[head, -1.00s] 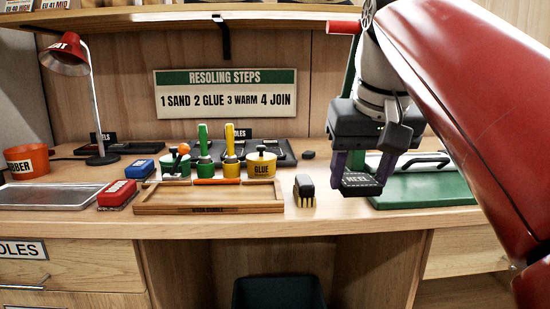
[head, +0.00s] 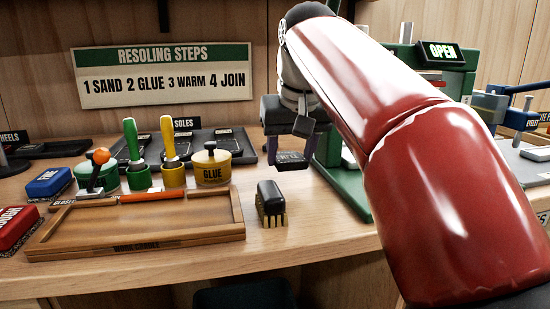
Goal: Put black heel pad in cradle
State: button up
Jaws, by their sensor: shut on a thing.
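The black heel pad (head: 290,163), with pale lettering on its face, is held between the fingers of my gripper (head: 291,150). The gripper is shut on it, toward the back of the bench, left of the green press base. The pad looks raised above the bench, but its exact height is hard to tell. The cradle appears to be the low wooden tray (head: 232,228) at the front left of the bench, with a blurred label on its front edge. Its floor looks empty. It lies to the left of and nearer than my gripper.
A black-backed brush (head: 270,200) stands just right of the tray. Blue (head: 48,184) and red (head: 14,226) blocks lie left. The green press (head: 345,190) stands right.

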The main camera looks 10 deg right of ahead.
aim_at(283, 175)
jog(key=shift+w+f, duration=0.25)
jog(key=shift+w, duration=0.25)
jog(key=shift+w+f, duration=0.2)
jog(key=shift+w, duration=0.25)
jog(key=w+f, duration=0.2)
jog(key=w, duration=0.1)
jog(key=shift+f, duration=0.15)
jog(key=shift+w+f, duration=0.15)
jog(key=shift+w, duration=0.1)
jog(key=shift+f, duration=0.2)
jog(key=o, duration=1)
jog(key=shift+r, duration=0.2)
